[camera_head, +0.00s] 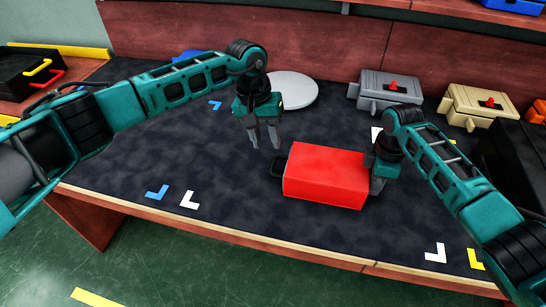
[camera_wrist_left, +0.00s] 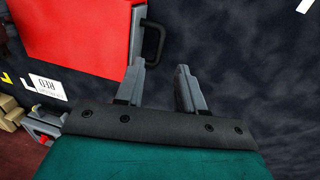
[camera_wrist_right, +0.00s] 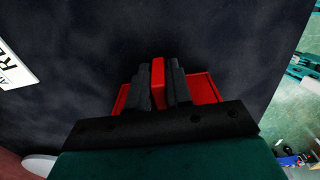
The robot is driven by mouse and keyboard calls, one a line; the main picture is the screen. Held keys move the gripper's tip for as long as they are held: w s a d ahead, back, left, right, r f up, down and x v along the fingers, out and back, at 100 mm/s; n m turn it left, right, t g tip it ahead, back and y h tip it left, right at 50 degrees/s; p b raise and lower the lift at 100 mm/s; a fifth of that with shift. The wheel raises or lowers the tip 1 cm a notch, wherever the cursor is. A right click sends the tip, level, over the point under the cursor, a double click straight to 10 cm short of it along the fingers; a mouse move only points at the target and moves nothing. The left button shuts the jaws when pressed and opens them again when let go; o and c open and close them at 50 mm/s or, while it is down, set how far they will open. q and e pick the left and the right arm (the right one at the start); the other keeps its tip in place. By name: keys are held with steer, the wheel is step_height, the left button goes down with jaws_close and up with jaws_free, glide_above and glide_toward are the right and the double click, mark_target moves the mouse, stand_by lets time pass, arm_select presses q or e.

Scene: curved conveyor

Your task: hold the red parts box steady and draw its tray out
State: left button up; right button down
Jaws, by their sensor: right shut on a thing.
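The red parts box (camera_head: 325,174) lies on the dark mat right of the middle in the head view. Its black handle (camera_head: 278,166) sticks out on its left side; the handle also shows in the left wrist view (camera_wrist_left: 153,42). My left gripper (camera_head: 265,143) is open and empty, above and behind the handle, apart from it. In the left wrist view its fingers (camera_wrist_left: 160,72) stand beside the handle. My right gripper (camera_head: 376,186) is at the box's right end. In the right wrist view its fingers (camera_wrist_right: 158,85) are shut on a red upright part of the box. The tray's inside is hidden.
A round white disc (camera_head: 291,90) lies behind my left gripper. A grey box (camera_head: 390,90) and a beige box (camera_head: 480,104) stand at the back right. A black case (camera_head: 30,75) is at far left. The mat left of the red box is clear, with corner marks (camera_head: 189,200).

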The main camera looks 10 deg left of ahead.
mark_target(273, 164)
arm_select(q)
steer(key=f, duration=0.4)
steer(key=d+f, duration=0.1)
steer(key=f, duration=0.2)
steer(key=shift+d, duration=0.1)
steer(key=shift+r, duration=0.1)
jaws_close()
stand_by(1.1)
